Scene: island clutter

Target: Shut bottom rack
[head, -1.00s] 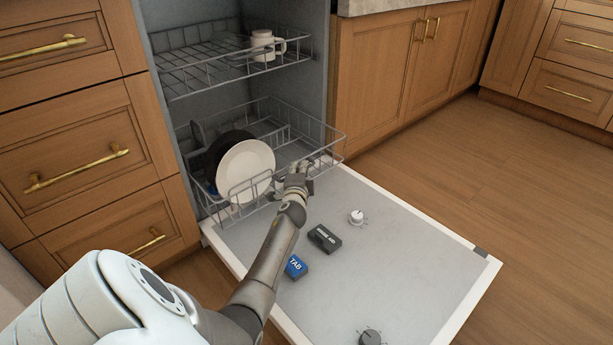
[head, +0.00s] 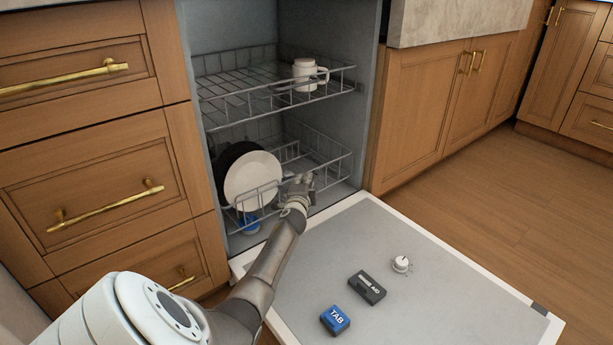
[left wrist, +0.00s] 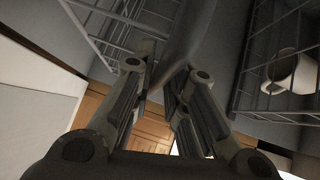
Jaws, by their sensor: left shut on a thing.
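The bottom rack (head: 335,172) is a grey wire basket low in the dishwasher, now mostly inside the cavity. It holds a white plate (head: 252,180), a dark plate (head: 229,158) behind it and a blue item (head: 249,224) low at the front. My left gripper (head: 300,183) is at the rack's front wires, right of the white plate. It is shut on the rack's front; the exact contact is small in the head view. In the left wrist view its fingers (left wrist: 160,75) are near wire racks. My right gripper is not in view.
The top rack (head: 265,88) is inside and holds a white mug (head: 305,74). The open door (head: 420,295) lies flat with a blue TAB box (head: 335,320), a black box (head: 367,287) and a white knob-like item (head: 401,264) on it. Wooden cabinets flank the cavity.

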